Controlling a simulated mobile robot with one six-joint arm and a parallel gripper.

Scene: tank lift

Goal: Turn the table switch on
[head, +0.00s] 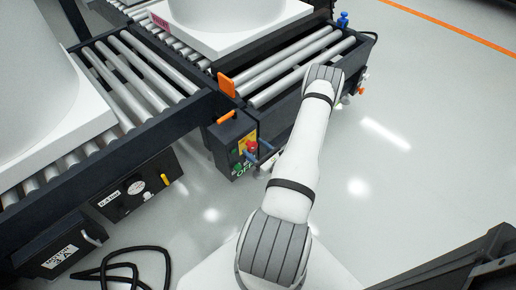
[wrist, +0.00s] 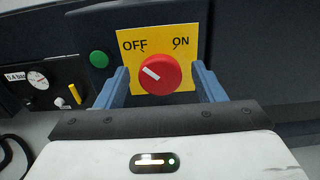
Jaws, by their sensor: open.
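The table switch is a round red knob (wrist: 158,75) on a yellow plate (wrist: 185,40) marked OFF at left and ON at right. Its white pointer line runs to the upper left, on the OFF side. In the head view the knob (head: 251,146) sits on the dark control box of the roller table. My gripper (wrist: 160,71) is open, with one blue finger on each side of the knob. Gaps seem to show between fingers and knob; contact cannot be told. My arm partly hides the gripper in the head view.
A green button (wrist: 98,59) is left of the plate. A pressure gauge (wrist: 38,80) and yellow lever (wrist: 75,93) are further left. Roller tables (head: 152,66) bear large white tanks. A black cable (head: 125,262) lies on the floor; open floor (head: 420,150) is at right.

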